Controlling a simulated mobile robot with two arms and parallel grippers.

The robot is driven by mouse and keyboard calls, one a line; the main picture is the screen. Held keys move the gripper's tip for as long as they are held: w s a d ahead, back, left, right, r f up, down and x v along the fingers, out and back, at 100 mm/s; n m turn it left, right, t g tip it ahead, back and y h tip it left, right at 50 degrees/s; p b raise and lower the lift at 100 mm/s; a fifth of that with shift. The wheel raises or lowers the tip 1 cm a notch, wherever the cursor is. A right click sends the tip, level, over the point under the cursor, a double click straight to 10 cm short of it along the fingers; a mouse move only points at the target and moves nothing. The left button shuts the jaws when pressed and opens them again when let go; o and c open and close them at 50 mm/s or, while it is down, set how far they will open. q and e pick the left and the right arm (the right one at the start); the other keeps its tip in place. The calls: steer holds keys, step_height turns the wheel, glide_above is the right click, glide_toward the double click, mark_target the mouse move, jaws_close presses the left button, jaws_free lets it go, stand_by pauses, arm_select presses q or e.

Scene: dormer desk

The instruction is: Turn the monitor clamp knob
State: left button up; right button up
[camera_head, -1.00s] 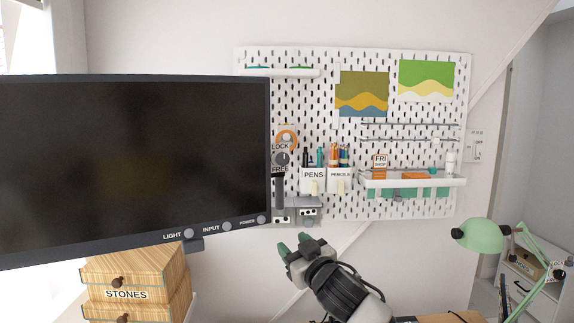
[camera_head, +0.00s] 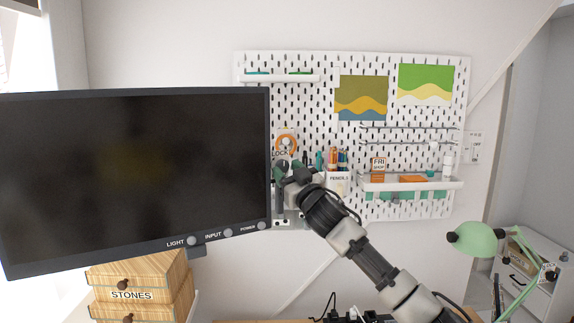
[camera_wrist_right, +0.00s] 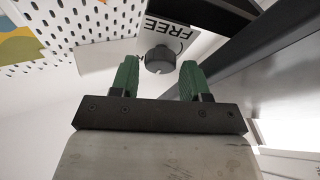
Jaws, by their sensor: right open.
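The monitor clamp knob (camera_wrist_right: 159,60) is a dark round knob beside a label reading FREE in the right wrist view. My right gripper (camera_wrist_right: 160,72) is open, with one green finger to each side of the knob in that view. The knob appears between or just beyond the fingertips, and I see no contact. The monitor (camera_head: 130,170) is dark. My left gripper is not in view.
The white pegboard (camera_head: 300,100) stands behind, with a pencil cup (camera_head: 339,181) close to the right gripper and a shelf (camera_head: 410,185) further right. The wooden STONES drawers (camera_head: 160,272) stand below the monitor. A green lamp (camera_head: 475,238) is at the right.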

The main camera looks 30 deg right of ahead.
steer(key=shift+w+r, duration=0.1)
steer(key=shift+w, duration=0.15)
